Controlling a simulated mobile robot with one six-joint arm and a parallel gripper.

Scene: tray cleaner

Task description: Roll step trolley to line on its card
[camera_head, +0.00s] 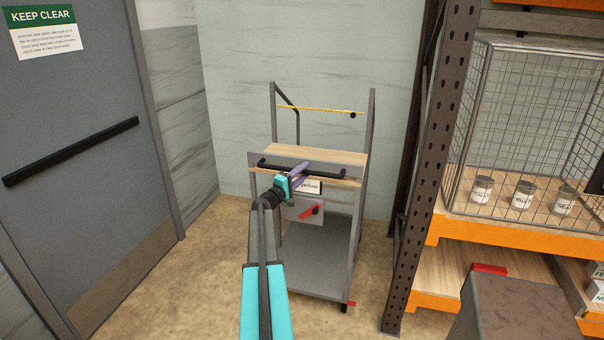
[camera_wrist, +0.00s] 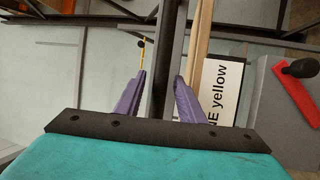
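The step trolley (camera_head: 318,240) stands against the back wall, with grey posts, a wooden step and a low grey deck. A black handle bar (camera_head: 335,175) runs across the front of its step. A white card (camera_head: 308,187), partly hidden by my gripper, hangs below; in the wrist view the card (camera_wrist: 222,88) reads "NE yellow". My gripper (camera_head: 299,171) is at the handle. In the wrist view its purple fingers (camera_wrist: 160,76) are apart, one on each side of a dark bar, with a gap visible at the left finger.
A red lever (camera_head: 310,211) is on the trolley's front plate. A yellow rod (camera_head: 318,109) crosses its upper posts. A grey door (camera_head: 80,150) with a "KEEP CLEAR" sign is on the left. A rack post (camera_head: 418,190) stands close on the right. Floor is open left of the trolley.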

